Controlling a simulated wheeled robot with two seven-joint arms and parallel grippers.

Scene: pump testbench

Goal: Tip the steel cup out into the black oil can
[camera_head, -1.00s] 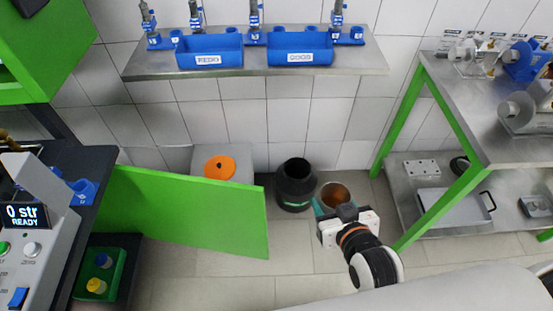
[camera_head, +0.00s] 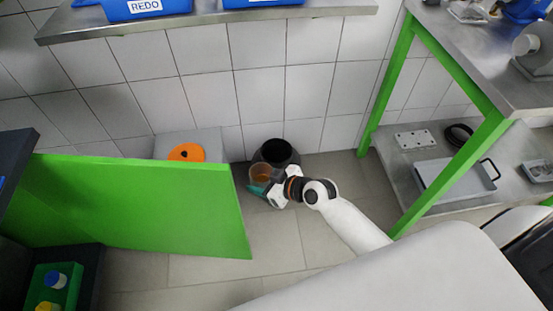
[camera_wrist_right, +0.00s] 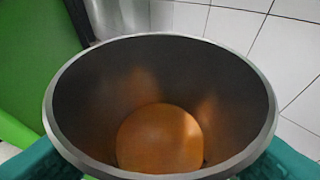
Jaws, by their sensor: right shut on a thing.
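My right gripper (camera_head: 262,188) is shut on the steel cup (camera_head: 260,173), which shows amber-brown liquid inside. In the right wrist view the cup's rim (camera_wrist_right: 160,38) fills most of the picture, with the orange-brown liquid (camera_wrist_right: 160,138) at its bottom and a teal finger on each side. The black oil can (camera_head: 281,151) stands on the floor by the tiled wall, its dark open mouth facing up. In the head view the cup overlaps the can's front left side; I cannot tell whether they touch. The cup looks roughly upright. My left gripper is not in view.
A green panel (camera_head: 130,207) stands to the left of the can. Behind it is a grey bin with an orange ring (camera_head: 186,153). A steel bench with green legs (camera_head: 455,172) and a lower shelf stands on the right. A wall shelf (camera_head: 200,20) is above.

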